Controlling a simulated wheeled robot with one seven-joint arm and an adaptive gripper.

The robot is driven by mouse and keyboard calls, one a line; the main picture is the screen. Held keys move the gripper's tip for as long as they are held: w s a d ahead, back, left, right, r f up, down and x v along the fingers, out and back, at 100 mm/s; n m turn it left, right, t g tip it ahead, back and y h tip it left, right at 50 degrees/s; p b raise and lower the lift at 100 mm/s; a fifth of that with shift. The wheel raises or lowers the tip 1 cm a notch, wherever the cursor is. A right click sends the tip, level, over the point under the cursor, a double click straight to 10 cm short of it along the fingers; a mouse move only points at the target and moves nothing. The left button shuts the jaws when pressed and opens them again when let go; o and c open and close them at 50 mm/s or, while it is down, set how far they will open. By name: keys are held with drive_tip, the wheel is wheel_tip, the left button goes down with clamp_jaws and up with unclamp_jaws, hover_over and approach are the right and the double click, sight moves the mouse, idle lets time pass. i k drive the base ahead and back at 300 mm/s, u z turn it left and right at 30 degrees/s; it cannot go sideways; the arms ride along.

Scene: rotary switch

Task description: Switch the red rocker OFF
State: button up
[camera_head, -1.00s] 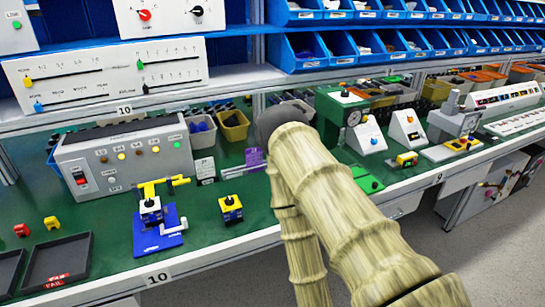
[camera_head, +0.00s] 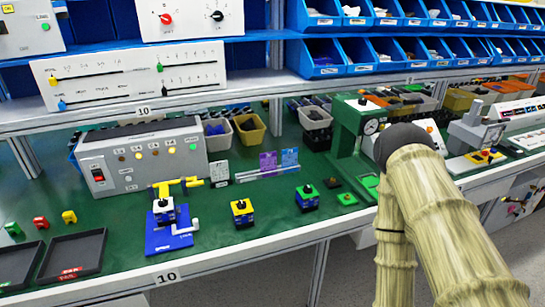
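The red rocker (camera_head: 98,175) sits in a light frame at the left end of the front face of a grey control box (camera_head: 150,162). The box stands on the green bench at the left. Which way the rocker is tipped is too small to tell. My arm, with pale ribbed links, comes in from the lower right, well to the right of the box. Its dark rounded joint is in front of the green press. My gripper's fingers cannot be made out. The rocker is not covered by the arm.
A blue fixture with a yellow clamp (camera_head: 172,215) stands in front of the box. Small yellow-blue (camera_head: 242,212) and blue-green (camera_head: 307,197) blocks stand to its right. Black trays (camera_head: 72,256) lie front left. A shelf with a white slider panel (camera_head: 130,75) overhangs the box.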

sight(98, 175)
drive_tip(key=u, duration=1.25)
